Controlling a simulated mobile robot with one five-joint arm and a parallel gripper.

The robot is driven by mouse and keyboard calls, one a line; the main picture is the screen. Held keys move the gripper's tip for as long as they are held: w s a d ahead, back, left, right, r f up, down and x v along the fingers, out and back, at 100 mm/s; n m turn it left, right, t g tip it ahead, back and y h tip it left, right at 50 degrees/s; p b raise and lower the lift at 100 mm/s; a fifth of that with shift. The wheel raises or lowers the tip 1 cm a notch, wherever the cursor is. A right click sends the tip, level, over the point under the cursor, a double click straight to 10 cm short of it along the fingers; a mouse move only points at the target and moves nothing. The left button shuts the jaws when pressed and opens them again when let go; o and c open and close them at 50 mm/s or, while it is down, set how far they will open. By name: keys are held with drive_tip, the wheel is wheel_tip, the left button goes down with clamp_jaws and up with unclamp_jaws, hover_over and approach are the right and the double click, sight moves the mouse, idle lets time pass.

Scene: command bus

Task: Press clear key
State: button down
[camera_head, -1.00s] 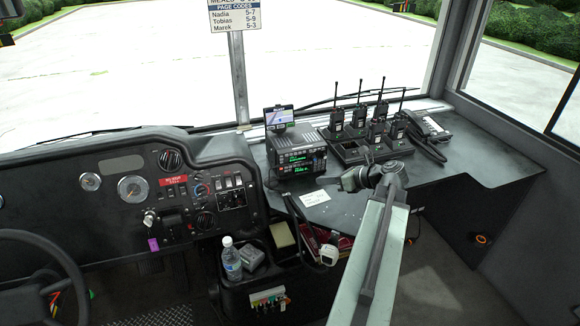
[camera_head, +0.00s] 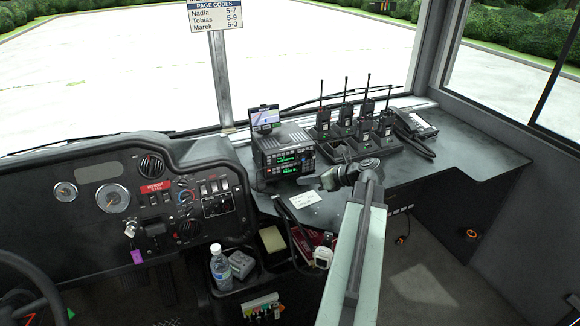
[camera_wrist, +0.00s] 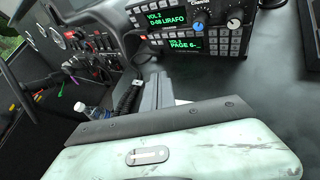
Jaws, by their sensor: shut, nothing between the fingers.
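The black radio unit (camera_head: 285,158) stands on the dash shelf with two green displays and rows of small keys. It also shows at the top of the wrist view (camera_wrist: 207,28), where the upper display reads "VOL 2 D-08 LIRAFO" and the lower one (camera_wrist: 184,46) "VOL 2 PAGE 6_". I cannot tell which small key is the clear key. My gripper (camera_head: 307,183) is shut and empty, just in front of the radio's lower right side. It looks apart from the keys. In the wrist view its narrow grey fingers (camera_wrist: 157,92) point up toward the lower unit.
A small screen (camera_head: 266,117) sits above the radio. Several handheld radios in a charger (camera_head: 352,148) and a phone handset (camera_head: 415,130) stand to the right. A white card (camera_head: 304,199) lies below the gripper. A water bottle (camera_head: 221,268) stands in the lower bin.

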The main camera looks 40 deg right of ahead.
sight(291, 165)
drive_tip(key=shift+w+d, duration=0.4)
drive_tip(key=shift+w, duration=0.55)
drive_tip(key=shift+w+d, duration=0.4)
drive_tip(key=shift+w, duration=0.55)
drive_tip(key=shift+w+d, duration=0.4)
drive_tip(key=shift+w, duration=0.55)
drive_tip(key=shift+w, duration=0.1)
drive_tip(key=shift+w+d, duration=0.15)
drive_tip(key=shift+w, duration=0.15)
drive_tip(key=shift+w+d, duration=0.15)
drive_tip(key=shift+w, duration=0.1)
drive_tip(key=shift+s, duration=0.1)
drive_tip(key=shift+s+a, duration=0.4)
drive_tip(key=shift+s, duration=0.1)
